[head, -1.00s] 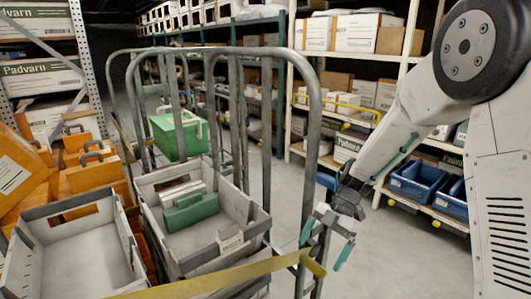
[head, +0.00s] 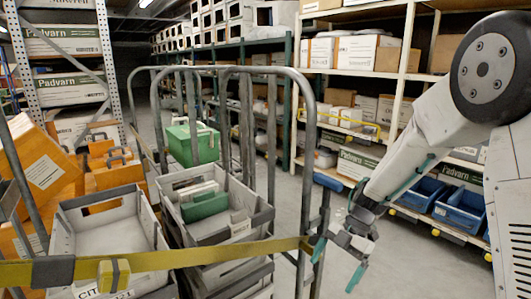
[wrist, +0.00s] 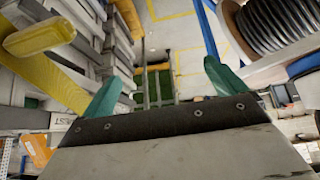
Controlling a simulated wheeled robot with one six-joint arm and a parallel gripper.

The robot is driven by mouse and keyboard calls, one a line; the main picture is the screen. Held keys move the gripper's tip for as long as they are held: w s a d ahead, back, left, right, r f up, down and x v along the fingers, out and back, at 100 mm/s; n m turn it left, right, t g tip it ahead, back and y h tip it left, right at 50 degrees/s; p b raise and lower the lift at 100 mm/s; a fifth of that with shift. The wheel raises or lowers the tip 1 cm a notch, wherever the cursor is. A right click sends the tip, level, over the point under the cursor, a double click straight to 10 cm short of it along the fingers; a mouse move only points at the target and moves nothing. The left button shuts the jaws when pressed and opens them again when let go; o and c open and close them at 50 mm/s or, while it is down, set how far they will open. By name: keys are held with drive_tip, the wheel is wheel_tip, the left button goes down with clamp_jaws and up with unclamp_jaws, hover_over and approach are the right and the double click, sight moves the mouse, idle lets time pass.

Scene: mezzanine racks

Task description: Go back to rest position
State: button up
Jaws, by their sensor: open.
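My gripper (head: 337,262) is open and empty in the head view, to the right of the cart's front post. Its two teal fingers are spread apart, and the left one is close to the post; I cannot tell whether they touch. In the wrist view my gripper (wrist: 163,82) shows both teal fingertips apart, with floor and racks beyond and nothing between them. The metal roll cart (head: 308,150) stands left of my arm. A yellow strap (head: 200,258) runs across its front.
On the cart are a grey crate (head: 62,222) and another crate (head: 262,218) holding a green file box (head: 205,205). A green case (head: 193,143) stands behind. Racks with blue bins (head: 460,208) are at right. Grey floor (head: 285,190) is clear between.

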drive_tip(key=w+d+r+m+t, duration=0.1)
drive_tip(key=w+m+t, duration=0.4)
drive_tip(key=w+t, duration=0.55)
drive_tip(key=s+d+r+m+h, duration=0.3)
drive_tip(key=d+r+m+h, duration=0.7)
drive_tip(key=d, duration=0.4)
drive_tip(key=s+d+r+m+g, duration=0.1)
drive_tip(key=s+r+m+g, duration=0.15)
drive_tip(key=s, duration=0.55)
drive_tip(key=s+d+r+m+g, duration=0.2)
drive_tip(key=s+m, duration=0.2)
drive_tip(key=s, duration=0.5)
drive_tip(key=s+a+r+m+y, duration=0.1)
drive_tip(key=s+a, duration=0.3)
drive_tip(key=s, duration=0.4)
drive_tip(key=s+a+r+m+y, duration=0.2)
drive_tip(key=s+a+m+y, duration=0.1)
drive_tip(key=s, duration=0.5)
drive_tip(key=shift+s+a+r+g, duration=0.3)
drive_tip(key=shift+s+a+g, duration=0.1)
drive_tip(key=shift+a, duration=0.5)
